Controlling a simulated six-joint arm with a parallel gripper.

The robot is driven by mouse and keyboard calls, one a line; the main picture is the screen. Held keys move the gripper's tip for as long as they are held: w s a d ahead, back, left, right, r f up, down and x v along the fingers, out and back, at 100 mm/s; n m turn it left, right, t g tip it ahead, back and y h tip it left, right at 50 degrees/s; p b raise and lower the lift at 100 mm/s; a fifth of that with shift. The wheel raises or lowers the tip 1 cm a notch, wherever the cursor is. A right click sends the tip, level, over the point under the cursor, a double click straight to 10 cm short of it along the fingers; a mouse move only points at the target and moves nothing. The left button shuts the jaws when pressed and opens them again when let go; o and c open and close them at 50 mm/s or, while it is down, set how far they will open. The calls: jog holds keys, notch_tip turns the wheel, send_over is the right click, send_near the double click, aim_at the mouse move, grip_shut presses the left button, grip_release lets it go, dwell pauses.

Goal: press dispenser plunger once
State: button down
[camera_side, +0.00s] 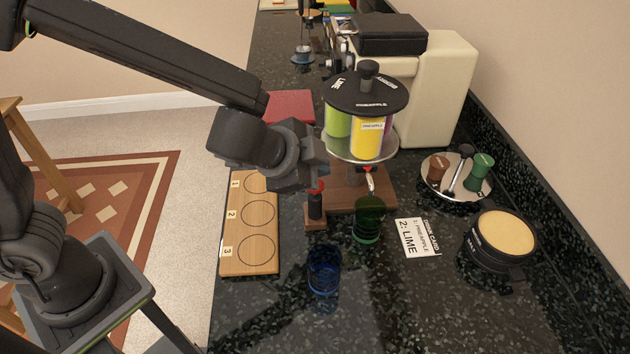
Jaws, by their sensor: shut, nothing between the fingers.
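The drink dispenser (367,95) stands right of centre, with a dark lid lettered PINEAPPLE and LIME over green and yellow containers. The yellow pineapple container (368,138) faces front. A small red-handled spout (370,178) is below it. A black plunger (316,207) with red near its top stands on a small wooden block beside the dispenser base. My gripper (317,180) is shut and empty, just above this plunger. Its fingertips are small and partly hidden, so I cannot tell whether they touch. A green glass (369,220) stands upright near the spout.
A blue glass (324,270) stands in front. A wooden board (247,262) with circles numbered 1, 2, 3 lies left. An order card (417,238) reads pineapple, lime. A tray (434,186) and a black pot (499,243) are right.

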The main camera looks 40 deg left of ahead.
jog(key=shift+f, duration=0.1)
dwell(0.4)
jog(key=shift+f, duration=0.35)
jog(key=shift+f, duration=0.9)
dwell(0.8)
jog(key=shift+r, duration=1.35)
jog(key=shift+r, duration=2.5)
